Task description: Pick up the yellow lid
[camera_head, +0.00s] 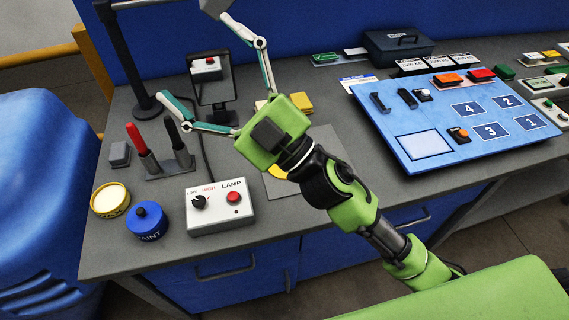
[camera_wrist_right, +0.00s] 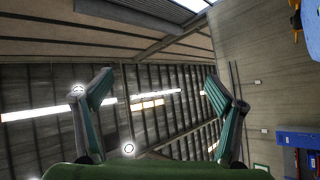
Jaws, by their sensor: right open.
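A round yellow piece (camera_head: 277,172), which looks like the yellow lid, lies on a grey plate on the bench and is mostly hidden behind my right gripper's body. My right gripper (camera_head: 195,55) is above the bench with its fingers spread wide, pointing up and away to the back left. A yellow tin (camera_head: 110,200) with a cream top stands at the bench's left front. My left gripper is not in view.
A blue paint tin (camera_head: 148,221) with a knobbed lid and a lamp switch box (camera_head: 219,206) stand at the front. A blue panel (camera_head: 455,120) fills the right.

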